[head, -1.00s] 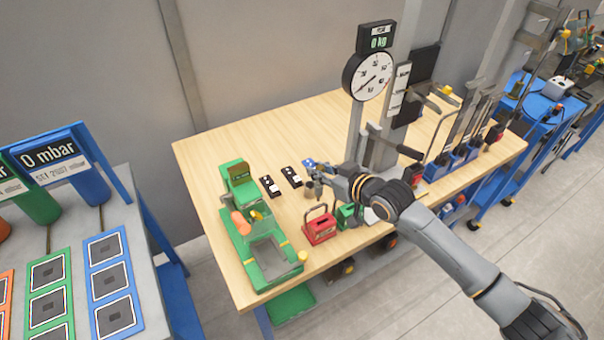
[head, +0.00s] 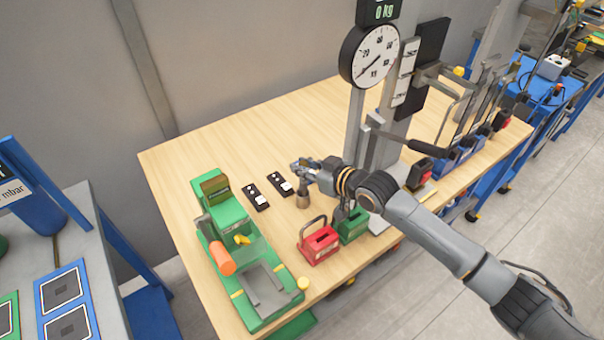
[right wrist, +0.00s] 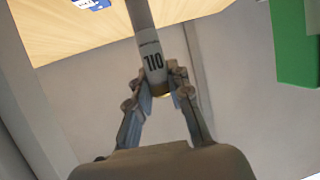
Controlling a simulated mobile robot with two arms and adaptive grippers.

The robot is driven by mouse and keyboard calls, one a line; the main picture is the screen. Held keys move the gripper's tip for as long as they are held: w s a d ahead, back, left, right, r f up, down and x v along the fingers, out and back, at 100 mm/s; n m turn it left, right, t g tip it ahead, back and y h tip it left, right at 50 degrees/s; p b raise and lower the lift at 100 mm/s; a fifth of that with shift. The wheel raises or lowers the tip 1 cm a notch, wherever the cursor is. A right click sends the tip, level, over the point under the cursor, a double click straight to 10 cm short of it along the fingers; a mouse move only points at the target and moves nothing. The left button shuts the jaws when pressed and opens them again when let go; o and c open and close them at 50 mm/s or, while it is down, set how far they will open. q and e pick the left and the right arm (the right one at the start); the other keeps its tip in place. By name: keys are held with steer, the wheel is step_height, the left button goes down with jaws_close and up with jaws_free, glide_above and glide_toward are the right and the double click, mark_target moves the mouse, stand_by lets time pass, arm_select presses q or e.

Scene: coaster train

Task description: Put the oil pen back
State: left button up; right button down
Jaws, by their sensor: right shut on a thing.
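The oil pen (right wrist: 151,55), a grey tube with a white "OIL" label, is in the right wrist view. My right gripper (right wrist: 158,92) is shut on it near its lower end in that view; the other end runs out of the picture at the top. In the head view my right gripper (head: 302,172) is over the far side of the wooden table. A small brownish cylinder (head: 303,201) shows just below it; I cannot tell whether that is part of the pen or a separate holder. My left gripper is not in view.
A red box with a handle (head: 320,244) and a green box (head: 353,228) stand near my right arm. A green machine (head: 258,283) is to the left, with two black switch blocks (head: 256,196) behind. A dial scale (head: 375,58) rises behind the arm. The table's back left is clear.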

mark_target(303, 181)
steer(key=f+b, duration=0.2)
steer(key=f, duration=0.1)
steer(key=shift+w+a+f, duration=0.1)
steer(key=shift+w+f, duration=0.05)
steer(key=shift+w, duration=0.2)
steer(key=shift+f, duration=0.25)
steer(key=shift+a+r, duration=0.1)
steer(key=shift+r, duration=0.05)
steer(key=shift+s+r, duration=0.1)
steer(key=shift+s, duration=0.05)
steer(key=c, duration=1.3)
jaws_free()
steer(key=shift+f, duration=0.2)
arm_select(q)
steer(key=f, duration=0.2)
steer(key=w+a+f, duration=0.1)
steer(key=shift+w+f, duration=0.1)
arm_select(e)
steer(key=shift+o, duration=0.2)
steer(key=shift+r, duration=0.1)
